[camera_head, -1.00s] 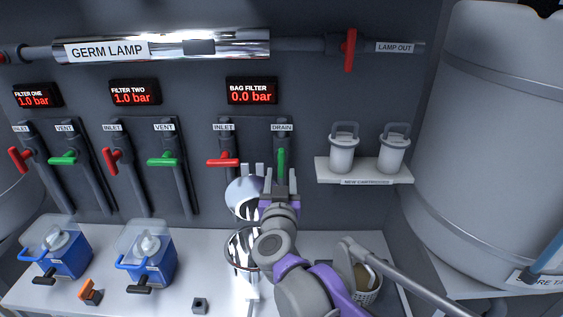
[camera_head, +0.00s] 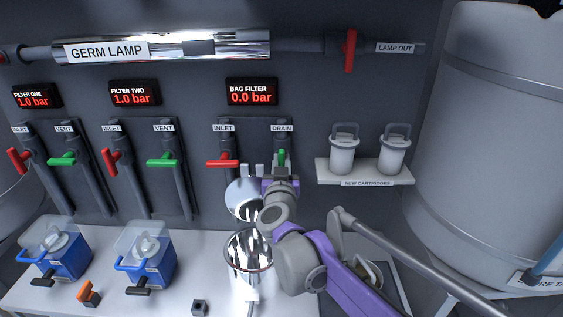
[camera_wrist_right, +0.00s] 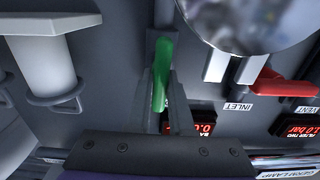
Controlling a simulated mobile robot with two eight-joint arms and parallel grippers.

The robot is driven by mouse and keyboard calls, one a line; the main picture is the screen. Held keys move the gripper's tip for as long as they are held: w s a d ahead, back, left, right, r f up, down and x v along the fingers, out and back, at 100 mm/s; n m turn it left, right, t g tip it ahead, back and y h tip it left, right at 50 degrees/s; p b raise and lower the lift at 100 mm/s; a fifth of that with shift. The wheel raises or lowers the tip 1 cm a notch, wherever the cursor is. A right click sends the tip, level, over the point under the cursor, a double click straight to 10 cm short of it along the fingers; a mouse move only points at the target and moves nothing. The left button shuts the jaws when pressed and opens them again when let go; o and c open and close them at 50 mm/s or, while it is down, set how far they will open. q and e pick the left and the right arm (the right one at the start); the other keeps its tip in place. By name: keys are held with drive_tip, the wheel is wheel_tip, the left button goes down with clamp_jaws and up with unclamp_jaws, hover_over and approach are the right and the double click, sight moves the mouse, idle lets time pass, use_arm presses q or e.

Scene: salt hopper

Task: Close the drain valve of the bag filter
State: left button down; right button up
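The green lever of the drain valve (camera_head: 282,155) stands upright, in line with its pipe, under the DRAIN label in the head view. In the right wrist view, which looks upside down, the green lever (camera_wrist_right: 162,75) lies between the two fingers of my right gripper (camera_wrist_right: 165,95). The fingers sit close on both sides of it and appear closed on it. In the head view my right gripper (camera_head: 280,182) covers the lower part of the lever. The bag filter display (camera_head: 251,93) reads 0.0 bar. My left gripper is not in view.
The red inlet lever (camera_head: 222,162) lies sideways just left of the drain valve. A shiny round lid with two prongs (camera_head: 243,200) and an open metal vessel (camera_head: 248,250) are close left of my wrist. A cartridge shelf (camera_head: 363,173) is to the right.

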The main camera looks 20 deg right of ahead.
clamp_jaws()
drive_tip(key=shift+m, duration=0.3)
drive_tip(key=m+p, duration=0.1)
drive_tip(key=m, duration=0.1)
drive_tip(key=shift+d+r+m, duration=0.1)
drive_tip(key=shift+m, duration=0.2)
drive_tip(key=m+p, duration=0.2)
drive_tip(key=m, duration=0.3)
drive_tip(key=shift+d, duration=0.15)
drive_tip(key=m, duration=0.1)
drive_tip(key=m+p, duration=0.1)
drive_tip(key=m, duration=0.3)
drive_tip(key=shift+d+f+p, duration=0.1)
drive_tip(key=shift+f+p, duration=0.2)
drive_tip(key=shift+s+f+m+p, duration=0.15)
drive_tip(key=shift+m+p, duration=0.35)
drive_tip(key=shift+m, duration=1.8)
